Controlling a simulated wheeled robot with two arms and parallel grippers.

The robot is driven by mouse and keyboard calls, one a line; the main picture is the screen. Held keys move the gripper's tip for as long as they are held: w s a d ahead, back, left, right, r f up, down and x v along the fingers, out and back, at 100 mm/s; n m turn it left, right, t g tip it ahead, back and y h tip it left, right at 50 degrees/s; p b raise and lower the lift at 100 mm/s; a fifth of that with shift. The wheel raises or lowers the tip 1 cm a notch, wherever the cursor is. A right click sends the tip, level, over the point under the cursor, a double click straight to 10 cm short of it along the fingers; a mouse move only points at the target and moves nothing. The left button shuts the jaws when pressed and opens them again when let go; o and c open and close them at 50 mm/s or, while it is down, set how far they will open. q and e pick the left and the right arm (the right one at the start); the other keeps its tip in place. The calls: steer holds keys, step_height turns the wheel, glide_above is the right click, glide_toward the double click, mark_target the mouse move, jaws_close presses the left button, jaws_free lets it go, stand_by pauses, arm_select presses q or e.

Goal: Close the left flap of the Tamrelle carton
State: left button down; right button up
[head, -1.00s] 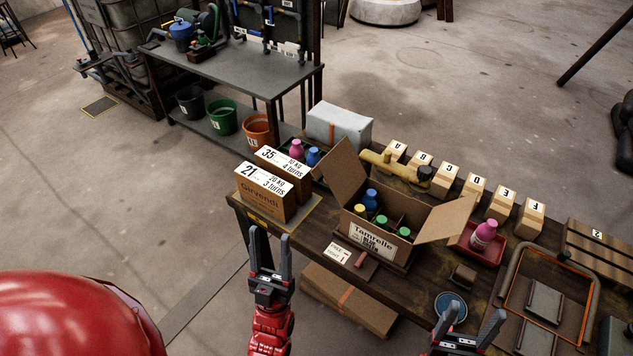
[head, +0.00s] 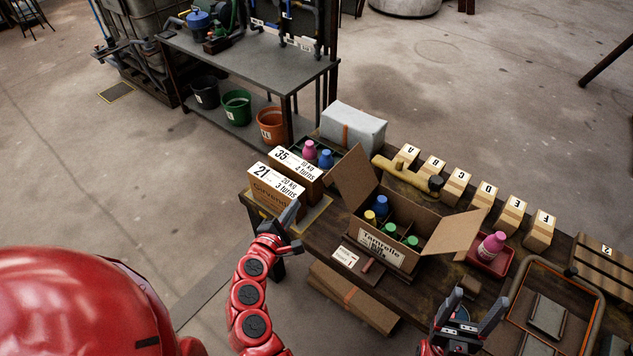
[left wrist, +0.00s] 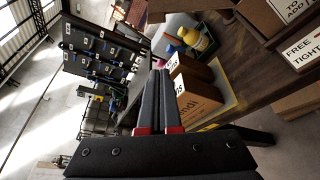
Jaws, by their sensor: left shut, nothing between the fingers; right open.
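The Tamrelle carton (head: 372,247) stands on the workbench in the head view, with blue, yellow and green bottles inside. Its left flap (head: 354,178) stands up, tilted outward to the left. Its right flap (head: 455,234) spreads out to the right. My left gripper (head: 293,212) is shut and empty, left of the carton, in front of the box marked 21. In the left wrist view its fingers (left wrist: 158,85) are together beside the numbered boxes. My right gripper (head: 478,303) is open and empty near the front of the bench, right of the carton.
Boxes marked 21 (head: 273,189) and 35 (head: 297,170) stand left of the carton. A mallet (head: 405,174) and lettered blocks (head: 484,194) lie behind it. A red tray (head: 492,262) holding a pink bottle (head: 492,243) is to its right.

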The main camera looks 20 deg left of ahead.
arm_select(q)
steer(key=w+d+p, duration=0.4)
steer(key=w+p, duration=0.2)
steer(key=w, duration=0.2)
steer(key=shift+w+r, duration=0.25)
steer(key=shift+r, duration=0.1)
stand_by(0.4)
